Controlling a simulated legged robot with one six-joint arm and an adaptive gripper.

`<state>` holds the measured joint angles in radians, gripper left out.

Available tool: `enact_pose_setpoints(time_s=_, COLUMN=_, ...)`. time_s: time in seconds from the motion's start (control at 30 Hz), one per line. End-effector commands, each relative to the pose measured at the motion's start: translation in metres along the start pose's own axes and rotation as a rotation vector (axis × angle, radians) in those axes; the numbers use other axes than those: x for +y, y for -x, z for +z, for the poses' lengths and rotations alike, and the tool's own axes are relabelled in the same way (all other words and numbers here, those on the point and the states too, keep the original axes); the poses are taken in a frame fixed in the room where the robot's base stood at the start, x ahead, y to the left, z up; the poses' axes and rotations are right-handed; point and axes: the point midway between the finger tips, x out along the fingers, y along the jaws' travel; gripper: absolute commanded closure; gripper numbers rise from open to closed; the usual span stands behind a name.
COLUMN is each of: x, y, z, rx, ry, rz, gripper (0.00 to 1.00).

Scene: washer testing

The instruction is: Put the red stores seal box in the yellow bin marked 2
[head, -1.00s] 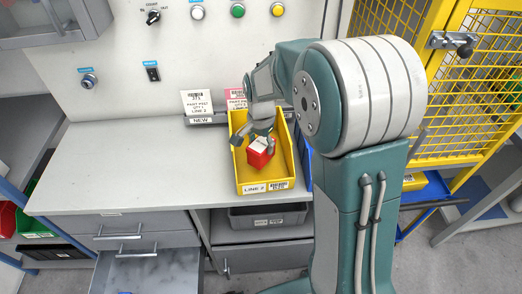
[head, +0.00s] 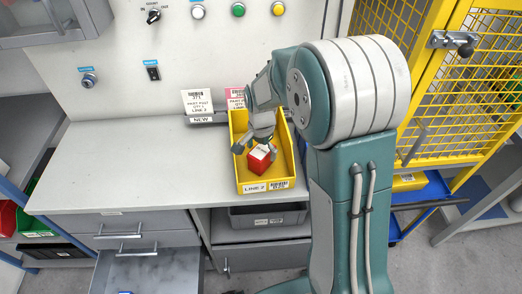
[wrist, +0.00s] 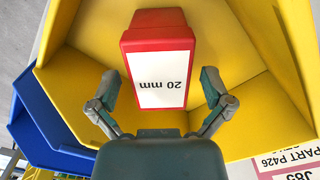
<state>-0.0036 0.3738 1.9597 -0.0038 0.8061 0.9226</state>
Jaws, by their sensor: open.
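The red box (head: 260,158) with a white top label is inside the yellow bin (head: 285,178), which stands on the bench and bears a "LINE 2" label on its front. In the wrist view the red box (wrist: 158,60) shows its "20 mm" label and lies within the yellow bin's walls (wrist: 235,75). My gripper (head: 256,148) is over the bin just behind the box. In the wrist view its two fingers (wrist: 158,92) are spread, one on each side of the box's near end, with gaps between them and the box.
A blue bin (wrist: 45,115) stands beside the yellow one. Part cards (head: 197,102) stand behind at the panel. The bench top (head: 130,165) to the left is clear. An open drawer (head: 155,270) juts out below. A yellow mesh cage (head: 455,100) stands at the right.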

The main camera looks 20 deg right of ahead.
Motion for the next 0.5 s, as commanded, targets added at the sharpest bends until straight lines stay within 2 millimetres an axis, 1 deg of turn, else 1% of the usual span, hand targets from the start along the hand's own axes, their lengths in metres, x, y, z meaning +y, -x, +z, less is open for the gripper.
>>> enact_pose_setpoints(time_s=0.07, x=0.0, y=0.002, z=0.0, rx=0.001, ry=0.0, rz=-0.001, gripper=0.0)
enact_pose_setpoints(time_s=0.17, x=-0.001, y=0.013, z=0.0, rx=0.002, ry=0.0, rz=-0.003, gripper=0.0)
enact_pose_setpoints(time_s=0.27, x=0.0, y=0.03, z=0.0, rx=0.003, ry=0.0, rz=-0.005, gripper=0.0)
enact_pose_setpoints(time_s=0.5, x=-0.001, y=0.081, z=0.0, rx=0.004, ry=0.0, rz=-0.005, gripper=0.0)
